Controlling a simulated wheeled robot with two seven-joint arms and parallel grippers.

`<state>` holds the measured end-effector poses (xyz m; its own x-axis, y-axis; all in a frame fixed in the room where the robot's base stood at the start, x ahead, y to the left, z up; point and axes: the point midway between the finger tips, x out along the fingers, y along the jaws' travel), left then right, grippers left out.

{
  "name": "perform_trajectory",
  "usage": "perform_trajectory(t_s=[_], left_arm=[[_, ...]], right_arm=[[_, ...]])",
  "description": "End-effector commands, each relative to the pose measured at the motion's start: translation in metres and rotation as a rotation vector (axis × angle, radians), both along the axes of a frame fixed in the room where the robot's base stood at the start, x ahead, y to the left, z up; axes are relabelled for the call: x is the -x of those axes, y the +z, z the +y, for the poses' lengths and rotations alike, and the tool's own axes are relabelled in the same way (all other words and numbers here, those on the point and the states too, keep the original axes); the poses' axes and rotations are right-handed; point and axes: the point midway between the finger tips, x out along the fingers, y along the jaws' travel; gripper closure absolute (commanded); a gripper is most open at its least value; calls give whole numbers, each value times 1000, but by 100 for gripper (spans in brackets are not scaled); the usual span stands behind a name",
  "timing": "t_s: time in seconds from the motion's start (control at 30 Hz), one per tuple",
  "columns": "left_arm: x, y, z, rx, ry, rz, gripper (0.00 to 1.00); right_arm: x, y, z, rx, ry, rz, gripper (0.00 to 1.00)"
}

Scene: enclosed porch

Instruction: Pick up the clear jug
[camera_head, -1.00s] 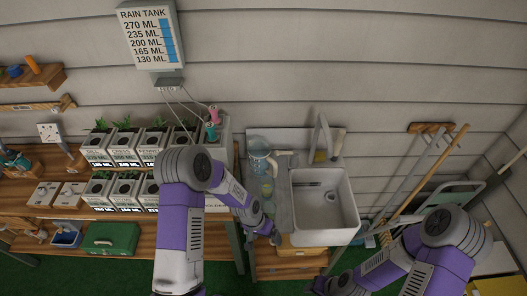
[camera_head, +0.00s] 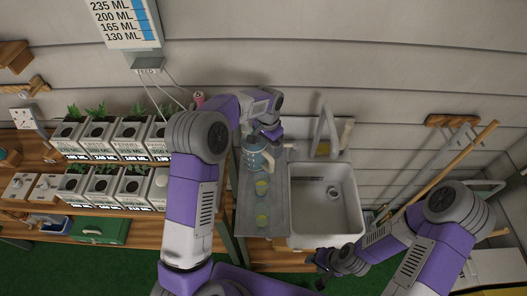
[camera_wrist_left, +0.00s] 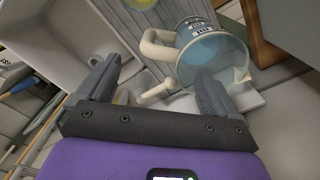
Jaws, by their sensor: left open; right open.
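The clear jug (camera_head: 255,155) stands on the grey counter left of the sink, with a bluish body and a cream handle. It also shows at the upper right of the left wrist view (camera_wrist_left: 212,52), its handle pointing left. My left gripper (camera_head: 268,131) is open at the far side of the jug, partly hidden by my arm. In the left wrist view its two fingers (camera_wrist_left: 155,82) are apart, with the handle beyond and between them; I cannot tell whether they touch the jug. My right gripper (camera_head: 322,267) is open and empty in front of the sink.
Two small cups with yellow-green contents, the farther (camera_head: 262,188) and the nearer (camera_head: 262,220), stand in front of the jug. A white sink (camera_head: 325,205) with a faucet (camera_head: 325,130) is to the right. Planter boxes (camera_head: 97,135) fill the bench at left.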

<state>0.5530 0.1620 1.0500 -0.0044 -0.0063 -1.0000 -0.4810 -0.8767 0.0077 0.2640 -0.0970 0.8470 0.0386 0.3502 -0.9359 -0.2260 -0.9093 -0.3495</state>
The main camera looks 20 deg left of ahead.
Motion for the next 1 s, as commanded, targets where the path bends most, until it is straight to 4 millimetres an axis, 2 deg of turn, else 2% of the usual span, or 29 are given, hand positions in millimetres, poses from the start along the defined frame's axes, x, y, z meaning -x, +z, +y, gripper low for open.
perform_trajectory(t_s=[0.27,0.6,0.9,1.0], left_arm=[[-1,-23,1,-8,-4,2,6],[1,-69,-3,-6,-4,1,6],[0,-74,-3,-6,-3,-1,6],[0,-74,-3,-6,-3,-1,20]], right_arm=[[1,-1,0,0,0,1,57],[0,4,0,0,0,0,57],[0,3,0,0,0,0,57],[0,3,0,0,0,0,57]])
